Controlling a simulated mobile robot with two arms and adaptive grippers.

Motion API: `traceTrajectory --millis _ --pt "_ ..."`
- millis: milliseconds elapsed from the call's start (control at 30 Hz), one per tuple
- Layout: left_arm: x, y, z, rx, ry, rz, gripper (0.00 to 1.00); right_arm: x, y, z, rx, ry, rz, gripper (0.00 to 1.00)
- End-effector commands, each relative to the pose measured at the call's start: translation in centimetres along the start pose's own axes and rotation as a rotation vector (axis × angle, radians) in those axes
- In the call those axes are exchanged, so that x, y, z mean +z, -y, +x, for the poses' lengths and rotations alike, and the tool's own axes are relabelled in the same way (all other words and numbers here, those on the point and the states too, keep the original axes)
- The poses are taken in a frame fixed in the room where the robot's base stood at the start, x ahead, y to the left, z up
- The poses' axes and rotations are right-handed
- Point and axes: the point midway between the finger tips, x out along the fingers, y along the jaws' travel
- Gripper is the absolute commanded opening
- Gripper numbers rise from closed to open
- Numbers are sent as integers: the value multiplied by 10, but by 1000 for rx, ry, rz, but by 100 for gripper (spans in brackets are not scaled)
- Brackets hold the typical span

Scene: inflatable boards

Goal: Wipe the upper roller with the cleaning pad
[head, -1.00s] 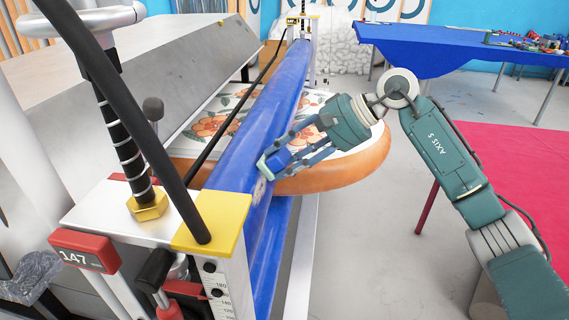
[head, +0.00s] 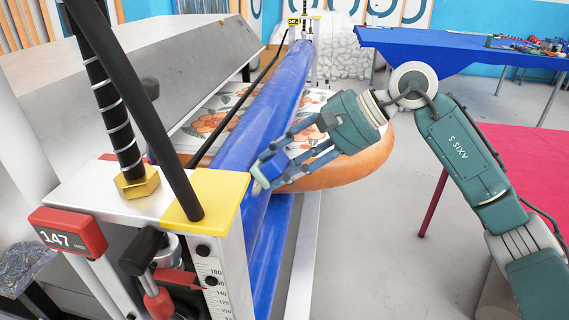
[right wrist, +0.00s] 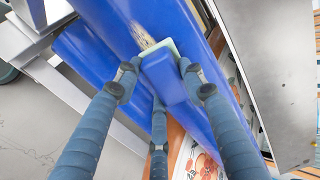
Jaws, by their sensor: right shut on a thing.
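The long blue upper roller (head: 262,108) runs away from the near end frame of the machine. The blue lower roller (head: 268,245) shows below it. My right gripper (head: 280,167) is shut on the cleaning pad (head: 268,172), a blue block with a pale face, at the near part of the upper roller. In the right wrist view the pad (right wrist: 168,78) sits between the fingers, its pale edge against or very close to the upper roller (right wrist: 185,35); I cannot tell contact for sure. A pale brownish smudge (right wrist: 146,33) lies on the roller just beyond the pad. My left gripper is out of view.
The near end frame has a yellow block (head: 207,197), a red 147 display (head: 68,231) and a black bar rising from it. An orange-edged floral inflatable board (head: 345,165) lies behind the gripper. A blue table (head: 450,48) and a red surface (head: 505,155) stand right.

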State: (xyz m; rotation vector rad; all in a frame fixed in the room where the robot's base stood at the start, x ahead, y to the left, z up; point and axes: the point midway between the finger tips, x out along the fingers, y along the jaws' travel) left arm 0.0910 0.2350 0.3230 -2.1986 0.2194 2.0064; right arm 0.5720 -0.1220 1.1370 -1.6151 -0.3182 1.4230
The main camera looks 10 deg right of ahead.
Motion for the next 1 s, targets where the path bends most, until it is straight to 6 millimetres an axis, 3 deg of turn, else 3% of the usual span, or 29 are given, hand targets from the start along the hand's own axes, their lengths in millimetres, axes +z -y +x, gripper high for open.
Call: traceTrajectory --millis 1000 --pt "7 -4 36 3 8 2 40 60 -9 2 -1 1 -4 19"
